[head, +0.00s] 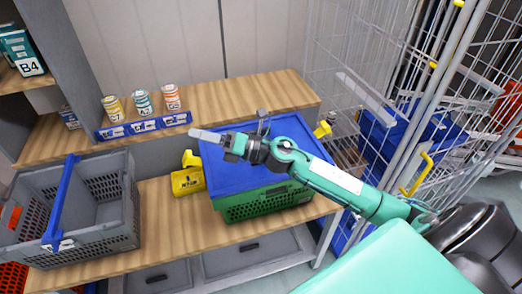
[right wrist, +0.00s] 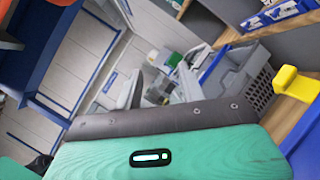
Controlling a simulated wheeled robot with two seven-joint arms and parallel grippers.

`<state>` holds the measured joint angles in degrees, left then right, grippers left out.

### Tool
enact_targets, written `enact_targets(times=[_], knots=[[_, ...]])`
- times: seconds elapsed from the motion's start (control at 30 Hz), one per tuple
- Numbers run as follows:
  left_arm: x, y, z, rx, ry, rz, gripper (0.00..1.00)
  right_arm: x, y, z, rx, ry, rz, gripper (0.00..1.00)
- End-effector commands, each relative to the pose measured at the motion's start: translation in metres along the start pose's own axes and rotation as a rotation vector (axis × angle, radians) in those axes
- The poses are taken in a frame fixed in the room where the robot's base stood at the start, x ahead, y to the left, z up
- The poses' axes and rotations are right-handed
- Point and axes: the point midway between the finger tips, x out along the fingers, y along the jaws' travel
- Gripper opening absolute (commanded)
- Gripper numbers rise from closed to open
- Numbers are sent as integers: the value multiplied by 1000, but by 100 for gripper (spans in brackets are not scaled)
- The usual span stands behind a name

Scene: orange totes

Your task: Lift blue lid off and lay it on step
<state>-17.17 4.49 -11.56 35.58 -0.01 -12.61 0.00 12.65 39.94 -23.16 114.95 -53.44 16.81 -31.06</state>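The blue lid (head: 226,172) lies flat on top of a green crate (head: 265,204) on the lower wooden shelf. My right gripper (head: 207,136) hangs over the lid's far left part, pointing left, with nothing held. In the right wrist view, its two grey fingers (right wrist: 160,90) look apart. My right forearm crosses in front of the lid and hides its right part. The raised wooden step (head: 275,98) runs behind the crate, with bare wood at its right. My left gripper is in neither view.
A grey basket (head: 118,236) with a blue handle stands left of the crate. A yellow marked block (head: 187,182) sits between them. Several cans (head: 142,102) stand behind blue labels on the step's left. A wire cage (head: 400,110) stands at the right.

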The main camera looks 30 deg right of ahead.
Motion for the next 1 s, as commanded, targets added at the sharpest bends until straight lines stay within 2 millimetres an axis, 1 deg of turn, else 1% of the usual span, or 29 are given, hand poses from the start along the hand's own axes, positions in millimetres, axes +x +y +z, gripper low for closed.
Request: enact_targets(times=[0.03, 0.07, 0.17, 0.27, 0.37, 0.4, 0.47, 0.5, 0.6, 0.7, 0.8, 0.87, 0.93, 1.0], knots=[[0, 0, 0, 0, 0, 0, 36, 1, -2, 2, -114, 100, 14, 40], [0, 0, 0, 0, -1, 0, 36, 0, -5, 0, -181, 165, 23, 40], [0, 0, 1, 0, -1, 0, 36, -12, -19, -2, -390, 387, 36, 40], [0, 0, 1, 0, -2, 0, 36, -34, -41, 4, -575, 617, 26, 40], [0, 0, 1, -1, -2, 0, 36, -68, -66, 21, -723, 854, -8, 40], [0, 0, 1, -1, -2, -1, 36, -84, -75, 31, -770, 944, -26, 40], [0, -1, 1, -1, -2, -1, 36, -108, -86, 47, -824, 1073, -56, 40], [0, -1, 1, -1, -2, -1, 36, -124, -92, 58, -850, 1152, -76, 40], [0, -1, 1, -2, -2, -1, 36, -159, -102, 84, -885, 1312, -125, 40], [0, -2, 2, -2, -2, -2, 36, -185, -106, 102, -893, 1422, -161, 40], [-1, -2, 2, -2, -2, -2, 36, -198, -107, 111, -892, 1479, -180, 40], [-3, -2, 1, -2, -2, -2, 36, -202, -109, 111, -889, 1495, -183, 40], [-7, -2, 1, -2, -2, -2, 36, -201, -114, 105, -887, 1501, -183, 40], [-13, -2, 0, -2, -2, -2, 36, -200, -122, 94, -885, 1502, -182, 40]])
